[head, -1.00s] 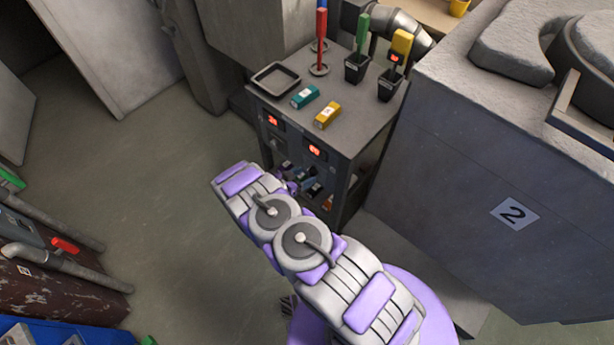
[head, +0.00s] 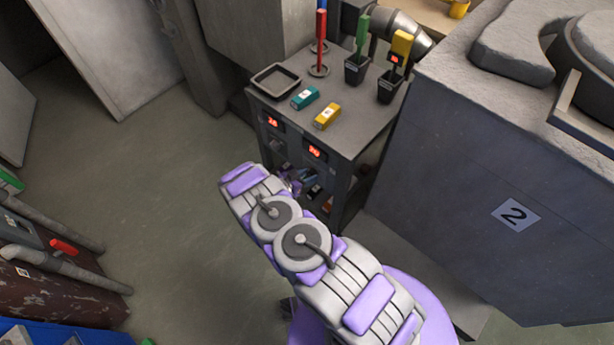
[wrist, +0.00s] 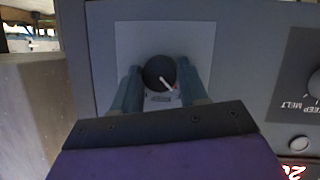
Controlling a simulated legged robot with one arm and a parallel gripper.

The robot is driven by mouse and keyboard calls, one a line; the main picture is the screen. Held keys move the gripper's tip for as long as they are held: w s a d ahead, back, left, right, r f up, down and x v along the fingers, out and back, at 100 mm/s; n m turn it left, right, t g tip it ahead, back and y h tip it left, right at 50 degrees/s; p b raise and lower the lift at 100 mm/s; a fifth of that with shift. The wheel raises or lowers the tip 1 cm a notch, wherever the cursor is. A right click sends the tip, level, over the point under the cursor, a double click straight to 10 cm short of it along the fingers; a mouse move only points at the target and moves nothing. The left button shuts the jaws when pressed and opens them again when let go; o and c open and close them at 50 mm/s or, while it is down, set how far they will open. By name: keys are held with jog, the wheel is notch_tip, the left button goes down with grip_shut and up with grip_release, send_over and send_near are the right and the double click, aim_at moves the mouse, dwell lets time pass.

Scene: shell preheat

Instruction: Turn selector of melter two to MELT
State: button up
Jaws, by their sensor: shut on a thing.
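A round dark selector knob (wrist: 157,74) with a white pointer sits on a pale plate of the panel in the wrist view. The pointer slants down to the right in that picture. My gripper (wrist: 158,82) has one finger on each side of the knob and is shut on it. The label below the knob is partly hidden and I cannot read it. A second knob (wrist: 315,84) at the right edge has an upside-down label with the word MELT.
Two lit red displays (head: 314,152) are on the cabinet front. A tray (head: 276,80), a teal block (head: 305,97) and a yellow block (head: 327,116) lie on its top. A large grey block marked 2 (head: 515,214) stands at right. Floor at left is open.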

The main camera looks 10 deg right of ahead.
jog(key=shift+c, duration=1.1)
